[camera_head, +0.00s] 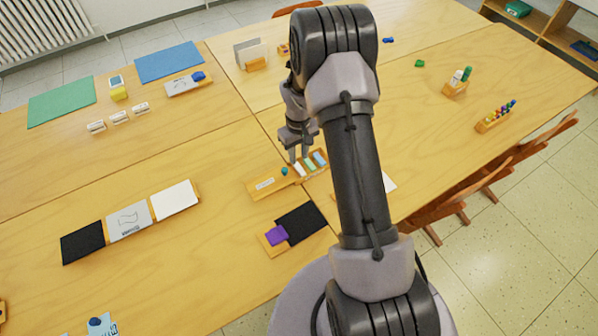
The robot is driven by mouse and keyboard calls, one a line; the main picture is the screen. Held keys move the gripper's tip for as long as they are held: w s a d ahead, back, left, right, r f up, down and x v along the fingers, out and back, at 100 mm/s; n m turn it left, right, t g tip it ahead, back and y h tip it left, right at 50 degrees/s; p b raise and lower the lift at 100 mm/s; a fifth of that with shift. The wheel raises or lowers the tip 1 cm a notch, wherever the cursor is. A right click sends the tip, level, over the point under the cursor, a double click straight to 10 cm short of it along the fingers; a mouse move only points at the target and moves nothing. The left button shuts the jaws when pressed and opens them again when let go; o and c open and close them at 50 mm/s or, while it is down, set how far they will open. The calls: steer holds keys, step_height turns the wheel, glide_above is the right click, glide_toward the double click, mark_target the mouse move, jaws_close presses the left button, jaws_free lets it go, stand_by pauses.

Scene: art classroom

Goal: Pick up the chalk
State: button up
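The chalk lies in a wooden tray (252,192) near the middle of the tables. A white stick (299,170), a green stick (309,165) and a blue stick (320,158) lie side by side in its right part. A small teal thing (284,171) is at the tray's back edge, left of the sticks. My gripper (299,158) points down just above the back end of the sticks, closest to the white one. Its two fingers are apart with nothing visible between them. I cannot tell whether the fingertips touch the chalk. My arm hides the tray's right surroundings.
A black sheet (302,223) and a purple block (276,235) lie in front of the tray. A wooden holder (255,64) stands behind the gripper. A holder of coloured pieces (490,124) is at right. The table left of the tray has free room.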

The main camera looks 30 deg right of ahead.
mark_target(299, 169)
steer(key=f, duration=0.1)
steer(key=f+b, duration=0.1)
steer(key=f, duration=0.1)
steer(key=f+b, duration=0.1)
steer(key=f, duration=0.1)
steer(key=shift+s+f, duration=0.2)
steer(key=shift+s, duration=0.2)
steer(key=shift+a+r, duration=0.1)
jaws_close()
steer(key=shift+r, duration=0.1)
steer(key=shift+r, duration=0.2)
step_height(299, 169, up, 4)
steer(key=shift+f+p, duration=0.2)
steer(key=shift+p, duration=0.75)
steer(key=s, duration=0.5)
steer(key=s+d+p, duration=0.1)
steer(key=s, duration=0.4)
steer(key=s+r+p, duration=0.1)
steer(key=s, duration=0.5)
steer(key=shift+d, duration=0.3)
